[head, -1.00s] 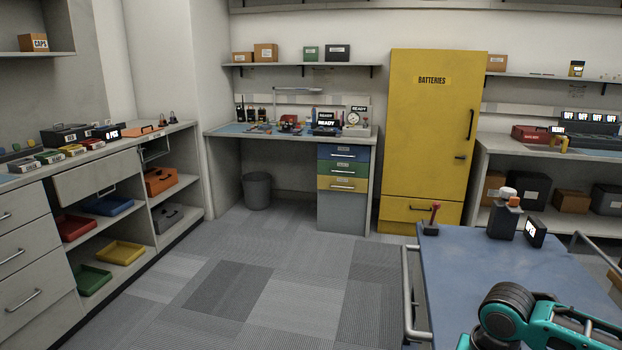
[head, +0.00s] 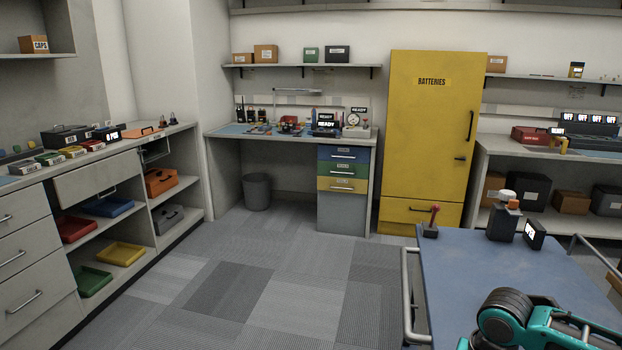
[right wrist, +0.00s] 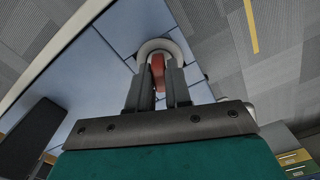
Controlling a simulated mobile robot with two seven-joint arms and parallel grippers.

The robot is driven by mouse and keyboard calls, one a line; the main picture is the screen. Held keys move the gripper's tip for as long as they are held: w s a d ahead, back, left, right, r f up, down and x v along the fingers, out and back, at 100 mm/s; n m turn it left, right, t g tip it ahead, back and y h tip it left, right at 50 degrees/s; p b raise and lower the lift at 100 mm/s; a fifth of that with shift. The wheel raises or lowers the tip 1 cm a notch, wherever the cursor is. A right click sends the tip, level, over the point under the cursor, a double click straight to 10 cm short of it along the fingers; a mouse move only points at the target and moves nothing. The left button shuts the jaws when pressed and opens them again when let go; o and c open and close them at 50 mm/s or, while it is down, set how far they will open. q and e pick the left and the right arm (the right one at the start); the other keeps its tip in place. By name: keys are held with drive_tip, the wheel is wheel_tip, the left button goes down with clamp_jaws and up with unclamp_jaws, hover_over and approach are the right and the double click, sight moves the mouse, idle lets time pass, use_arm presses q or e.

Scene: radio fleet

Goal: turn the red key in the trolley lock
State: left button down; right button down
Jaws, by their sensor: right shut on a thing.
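In the right wrist view, a narrow red piece, which looks like the red key (right wrist: 157,68), shows between the two dark fingers of my right gripper (right wrist: 159,85). The fingers are closed on it. The lock face is hidden. The trolley (head: 480,265) has a blue top and grey rails in the head view. My teal right arm reaches in at the lower right there, and its fingers are out of sight. My left gripper is in neither view.
A small red-topped lever (head: 433,218) stands at the trolley's far left corner. A dark device with a white and orange top (head: 502,222) and a small display (head: 535,234) stand near the back. The yellow battery cabinet (head: 428,145) is behind. Carpet to the left is clear.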

drive_tip(key=shift+r+n+p, duration=0.15)
drive_tip(key=shift+n+p, duration=0.25)
drive_tip(key=shift+p, duration=0.15)
drive_tip(key=shift+n+p, duration=1.2)
drive_tip(key=shift+p, duration=0.1)
drive_tip(key=shift+n, duration=1.3)
drive_tip(key=shift+n, duration=1.1)
drive_tip(key=c, duration=1)
unclamp_jaws()
